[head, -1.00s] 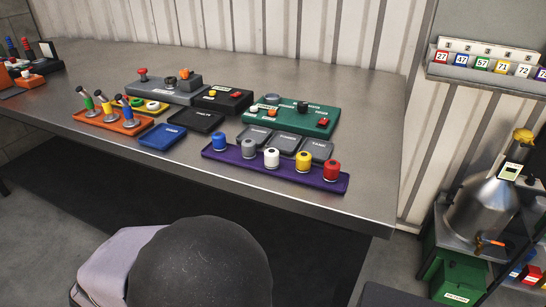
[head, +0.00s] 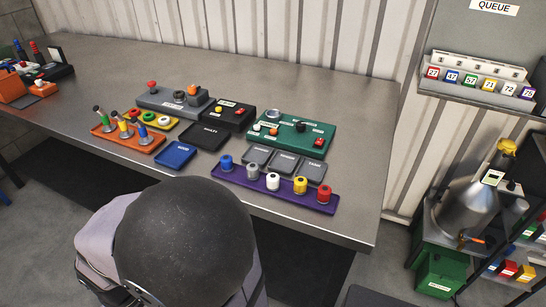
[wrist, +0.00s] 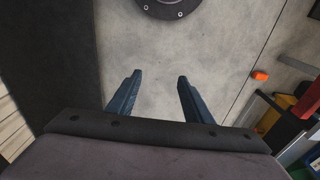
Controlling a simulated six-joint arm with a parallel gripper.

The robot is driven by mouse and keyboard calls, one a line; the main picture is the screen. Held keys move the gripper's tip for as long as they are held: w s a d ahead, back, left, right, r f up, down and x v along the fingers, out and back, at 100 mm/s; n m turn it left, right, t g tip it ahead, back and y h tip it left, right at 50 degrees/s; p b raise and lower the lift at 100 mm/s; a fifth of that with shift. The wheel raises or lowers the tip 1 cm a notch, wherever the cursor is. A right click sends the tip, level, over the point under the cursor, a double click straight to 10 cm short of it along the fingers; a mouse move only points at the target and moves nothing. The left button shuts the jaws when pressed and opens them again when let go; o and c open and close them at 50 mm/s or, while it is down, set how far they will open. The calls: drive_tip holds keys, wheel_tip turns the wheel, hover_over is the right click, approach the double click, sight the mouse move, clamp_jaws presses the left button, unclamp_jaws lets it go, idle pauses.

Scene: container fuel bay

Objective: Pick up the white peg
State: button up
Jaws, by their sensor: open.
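The white peg (head: 273,181) stands upright in the middle of the purple tray (head: 247,184) near the front right of the bench. A blue peg (head: 226,163) and a grey peg (head: 253,171) stand to its left; a yellow peg (head: 300,186) and a red peg (head: 324,194) stand to its right. My gripper shows in the wrist view (wrist: 154,90), its two dark blue fingers apart with nothing between them, away from the bench pegs. In the head view the gripper fingers are not visible; only my dark rounded arm part shows in front of the bench.
Behind the purple tray are small grey trays (head: 286,160) and a green panel (head: 275,136). A blue tray (head: 175,154), a black tray (head: 204,135) and an orange tray (head: 128,140) lie to the left. A metal vessel (head: 468,205) stands at the right.

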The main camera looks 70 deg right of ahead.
drive_tip(key=w+d+r+m+t+p, duration=0.1)
drive_tip(key=w+d+r+m+p, duration=0.15)
drive_tip(key=r+p, duration=1.05)
drive_tip(key=w+d+r+m+t+p, duration=0.15)
drive_tip(key=w+r+p, duration=0.25)
drive_tip(key=r+p, duration=0.95)
drive_tip(key=d+f+m+h+p, duration=0.15)
drive_tip(key=d+m, duration=0.25)
drive_tip(key=d, duration=0.5)
drive_tip(key=m+g+h, duration=0.4)
drive_tip(key=m+h, duration=0.1)
drive_tip(key=m, duration=0.7)
approach(273, 178)
drive_tip(key=x, duration=0.3)
drive_tip(key=shift+w+d+f+g, duration=0.1)
drive_tip(key=shift+f+g, duration=0.15)
drive_tip(key=shift+g, duration=0.1)
drive_tip(key=b+x, duration=0.2)
drive_tip(key=b, duration=0.1)
drive_tip(key=shift+b, duration=0.4)
drive_tip(key=shift+w, duration=0.1)
drive_tip(key=shift+d+f, duration=0.1)
